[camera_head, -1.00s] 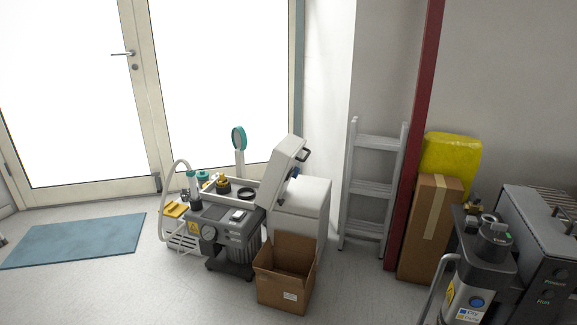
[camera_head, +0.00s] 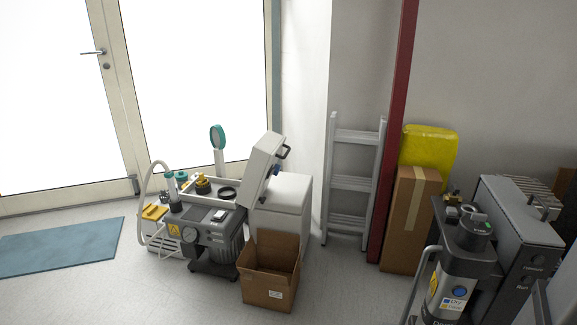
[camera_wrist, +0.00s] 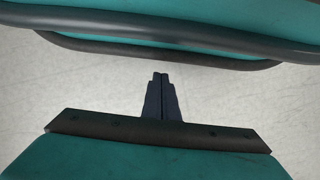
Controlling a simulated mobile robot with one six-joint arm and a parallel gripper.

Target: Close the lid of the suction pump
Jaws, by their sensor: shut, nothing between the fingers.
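The suction pump (camera_head: 212,238) stands on the floor left of centre in the head view, a grey and white unit with a gauge and a yellow warning sticker. A pale lid (camera_head: 262,168) with a dark handle (camera_head: 284,152) stands raised and tilted at its right side, above a white box-shaped housing (camera_head: 283,207). My gripper (camera_wrist: 160,78) shows only in the wrist view, its dark fingers together and empty. It is over pale floor, with teal padded parts in front and below, apart from the pump and lid.
An open cardboard box (camera_head: 268,272) stands on the floor in front of the white housing. A ladder (camera_head: 354,182) leans by the red post (camera_head: 393,130). A tall carton (camera_head: 411,220), a yellow bag (camera_head: 430,150) and grey machines (camera_head: 463,252) crowd the right. The floor before the blue mat (camera_head: 60,246) is clear.

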